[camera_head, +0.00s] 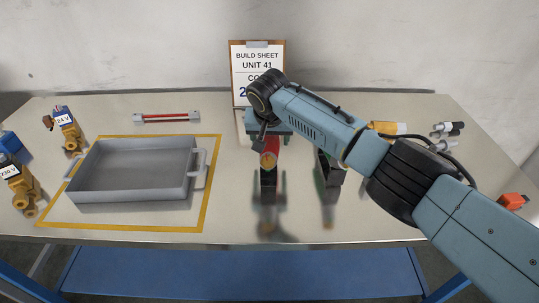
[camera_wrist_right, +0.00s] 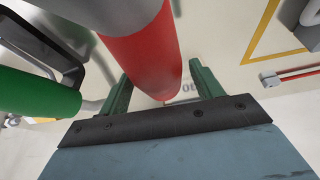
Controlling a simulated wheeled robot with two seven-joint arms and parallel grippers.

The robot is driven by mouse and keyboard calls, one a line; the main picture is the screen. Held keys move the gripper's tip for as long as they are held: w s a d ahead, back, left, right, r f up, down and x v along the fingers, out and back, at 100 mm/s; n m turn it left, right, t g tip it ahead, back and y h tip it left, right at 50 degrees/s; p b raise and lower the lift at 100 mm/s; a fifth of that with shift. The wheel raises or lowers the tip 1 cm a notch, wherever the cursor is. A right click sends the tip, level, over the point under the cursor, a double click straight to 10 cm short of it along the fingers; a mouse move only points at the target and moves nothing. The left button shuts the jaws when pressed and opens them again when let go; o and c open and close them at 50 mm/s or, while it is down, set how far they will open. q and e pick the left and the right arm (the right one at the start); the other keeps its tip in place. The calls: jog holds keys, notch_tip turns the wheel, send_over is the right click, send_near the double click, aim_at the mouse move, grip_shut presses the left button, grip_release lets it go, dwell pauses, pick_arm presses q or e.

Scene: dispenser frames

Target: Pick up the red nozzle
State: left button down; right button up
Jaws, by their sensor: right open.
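In the right wrist view the red nozzle (camera_wrist_right: 150,55) is large and lies between the two green fingers. My right gripper (camera_wrist_right: 160,88) is open around it, with a gap visible beside the fingers; I cannot tell whether either finger touches it. In the head view my right gripper (camera_head: 268,130) is largely hidden by its arm. My left gripper is not in view.
A green nozzle (camera_wrist_right: 35,93) stands close beside the red one. A clipboard (camera_head: 257,66) stands at the back. A red-striped bar (camera_head: 166,117) lies behind the tray.

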jog(key=c, duration=0.4)
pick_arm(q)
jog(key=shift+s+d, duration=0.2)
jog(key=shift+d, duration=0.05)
pick_arm(e)
jog(key=shift+r, duration=0.1)
grip_shut()
